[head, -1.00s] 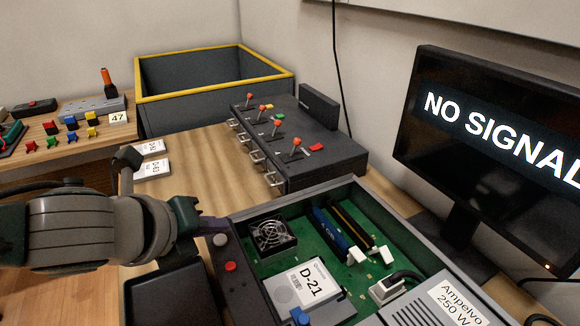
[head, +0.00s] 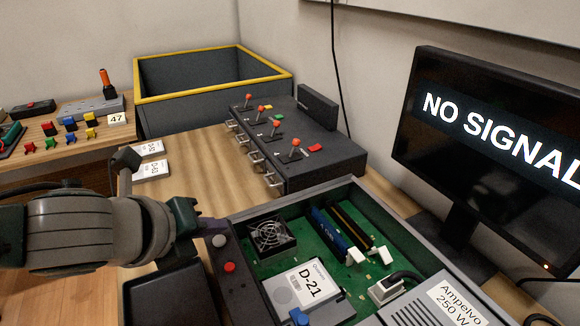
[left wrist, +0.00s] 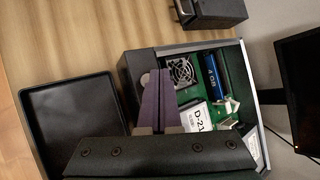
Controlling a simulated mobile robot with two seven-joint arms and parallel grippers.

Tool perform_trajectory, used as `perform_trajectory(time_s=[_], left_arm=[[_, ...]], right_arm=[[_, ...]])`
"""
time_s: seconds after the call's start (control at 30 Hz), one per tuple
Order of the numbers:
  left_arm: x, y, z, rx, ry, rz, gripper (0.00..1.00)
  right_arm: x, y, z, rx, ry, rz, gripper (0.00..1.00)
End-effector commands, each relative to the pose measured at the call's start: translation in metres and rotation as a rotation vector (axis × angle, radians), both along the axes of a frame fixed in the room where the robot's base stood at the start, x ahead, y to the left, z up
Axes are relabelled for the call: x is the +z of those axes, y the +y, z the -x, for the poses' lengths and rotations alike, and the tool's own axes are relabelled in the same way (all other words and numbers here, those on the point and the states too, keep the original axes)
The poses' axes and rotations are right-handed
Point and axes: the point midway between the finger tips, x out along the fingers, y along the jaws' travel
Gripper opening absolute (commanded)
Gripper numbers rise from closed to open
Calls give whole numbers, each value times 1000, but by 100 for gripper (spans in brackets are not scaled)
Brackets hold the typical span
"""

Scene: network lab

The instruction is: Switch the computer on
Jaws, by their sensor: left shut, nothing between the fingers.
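The open computer case (head: 341,187) lies on the bench with its green board showing. It also shows in the left wrist view (left wrist: 214,49). Its front panel has a pale round button (head: 220,240) and a red button (head: 230,267). My left gripper (head: 217,228) is shut and empty, with its tips at the front panel by the pale button. In the left wrist view its purple fingers (left wrist: 159,75) are together over the panel edge; I cannot tell if they touch. The monitor (head: 492,135) reads "NO SIGNAL". My right gripper is not in view.
A black tray (head: 170,296) lies left of the case. A dark box with red-knobbed levers (head: 325,160) stands behind it, and a yellow-rimmed bin (head: 170,96) further back. White cards (head: 152,170) lie on bare wood. A side table at left holds coloured parts.

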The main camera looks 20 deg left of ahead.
Motion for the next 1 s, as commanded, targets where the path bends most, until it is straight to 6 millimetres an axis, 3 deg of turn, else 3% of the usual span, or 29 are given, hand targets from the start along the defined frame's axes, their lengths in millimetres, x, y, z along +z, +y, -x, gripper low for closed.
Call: perform_trajectory(time_s=[1.0], left_arm=[[-9,0,0,0,0,0,0]], right_arm=[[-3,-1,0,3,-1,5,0]])
